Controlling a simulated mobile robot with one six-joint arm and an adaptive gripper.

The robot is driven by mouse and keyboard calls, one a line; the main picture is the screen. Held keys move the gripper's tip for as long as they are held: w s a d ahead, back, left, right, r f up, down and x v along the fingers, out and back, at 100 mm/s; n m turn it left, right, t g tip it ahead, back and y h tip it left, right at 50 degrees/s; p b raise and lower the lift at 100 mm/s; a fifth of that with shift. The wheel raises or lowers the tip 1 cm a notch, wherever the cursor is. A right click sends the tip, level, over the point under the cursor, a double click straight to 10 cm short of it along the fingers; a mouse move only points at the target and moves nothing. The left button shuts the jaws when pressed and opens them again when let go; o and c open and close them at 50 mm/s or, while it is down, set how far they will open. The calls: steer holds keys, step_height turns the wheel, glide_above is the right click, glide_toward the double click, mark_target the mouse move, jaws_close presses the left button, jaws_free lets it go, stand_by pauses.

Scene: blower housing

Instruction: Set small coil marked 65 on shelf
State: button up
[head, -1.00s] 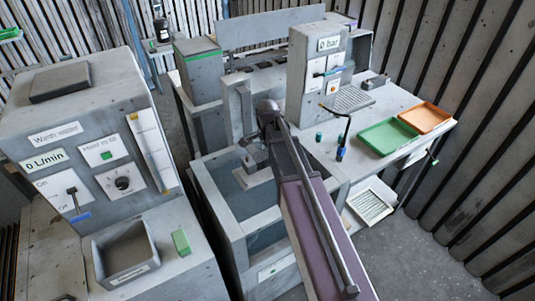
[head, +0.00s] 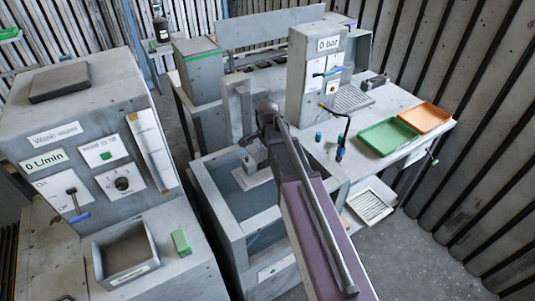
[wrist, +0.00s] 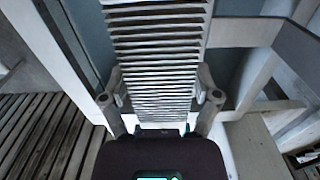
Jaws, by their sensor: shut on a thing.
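In the wrist view, a pale grey coil with many close parallel fins (wrist: 155,60) runs up the picture between the two fingers of my gripper (wrist: 160,98). The fingers stand at its two long sides and are shut on it. No number 65 can be read on it, and its far end is cut off by the frame's top edge. In the head view, my arm covers much of the middle, and I cannot make out the gripper or the coil clearly. I cannot tell which surface is the named shelf.
A grey open tank (head: 214,209) stands beside my arm. A bench at the right holds a green tray (head: 387,137), an orange tray (head: 424,117) and a 0 bar panel (head: 318,75). A white slatted piece (head: 371,204) sits low beneath it. A wash panel (head: 95,140) stands left.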

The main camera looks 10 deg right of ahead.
steer(key=shift+f+b, duration=1.85)
stand_by(2.0)
steer(key=o, duration=1.1)
steer(key=shift+o, duration=0.2)
steer(key=shift+r, duration=0.1)
